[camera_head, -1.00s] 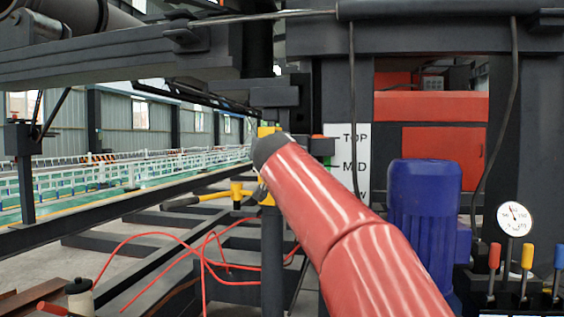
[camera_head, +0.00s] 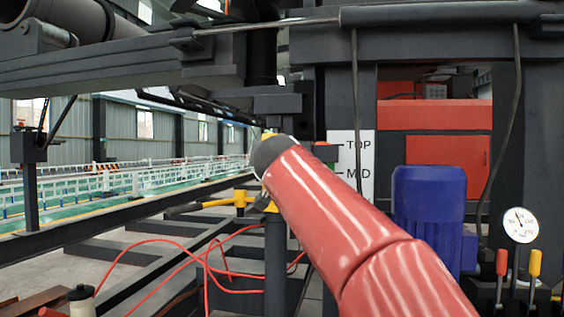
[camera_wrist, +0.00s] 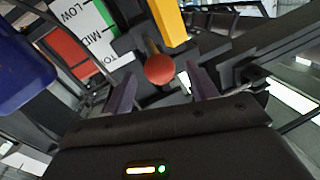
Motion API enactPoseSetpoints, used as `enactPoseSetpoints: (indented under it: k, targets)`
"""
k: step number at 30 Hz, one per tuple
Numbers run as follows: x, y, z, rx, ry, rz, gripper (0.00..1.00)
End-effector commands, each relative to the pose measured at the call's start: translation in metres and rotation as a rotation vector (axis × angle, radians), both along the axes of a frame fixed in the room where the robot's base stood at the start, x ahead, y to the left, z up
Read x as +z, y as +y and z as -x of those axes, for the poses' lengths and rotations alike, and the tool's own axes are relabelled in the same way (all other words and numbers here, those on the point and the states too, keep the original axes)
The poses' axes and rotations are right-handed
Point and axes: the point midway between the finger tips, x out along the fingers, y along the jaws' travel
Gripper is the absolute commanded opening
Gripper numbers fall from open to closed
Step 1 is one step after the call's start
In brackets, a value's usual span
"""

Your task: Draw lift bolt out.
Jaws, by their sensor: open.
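In the wrist view a round red knob (camera_wrist: 160,69) on a short stem shows between the fingertips of my gripper (camera_wrist: 161,75). It appears to be the lift bolt's end. My gripper is open, with one dark purple finger on each side of the knob. I see no clear contact. A yellow block (camera_wrist: 171,23) stands just beyond the knob. In the head view my red arm hides my gripper and the knob; a yellow part (camera_head: 270,206) on the dark post (camera_head: 276,255) shows beside the arm.
A white TOP/MID label plate (camera_head: 350,158), a blue motor (camera_head: 428,200) and a gauge (camera_head: 520,224) are at right. Red hoses (camera_head: 190,257) hang below. Dark beams (camera_head: 120,62) cross overhead.

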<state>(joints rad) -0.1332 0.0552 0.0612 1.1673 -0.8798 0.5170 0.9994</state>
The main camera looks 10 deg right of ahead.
Motion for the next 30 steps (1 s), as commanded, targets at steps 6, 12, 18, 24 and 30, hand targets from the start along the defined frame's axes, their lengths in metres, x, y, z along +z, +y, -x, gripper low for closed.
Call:
enactPoseSetpoints:
  k: [6, 12, 18, 24, 30]
  targets:
    - [-0.001, 0.007, 0.035, 0.002, -0.002, -0.002, 0.57]
    - [-0.001, 0.010, 0.046, 0.002, 0.000, -0.001, 0.57]
    - [0.000, 0.010, 0.046, 0.001, 0.001, -0.001, 0.57]
    - [-0.001, 0.010, 0.046, 0.002, 0.003, -0.001, 0.57]
    - [-0.044, -0.005, 0.069, -0.015, 0.130, 0.031, 0.57]
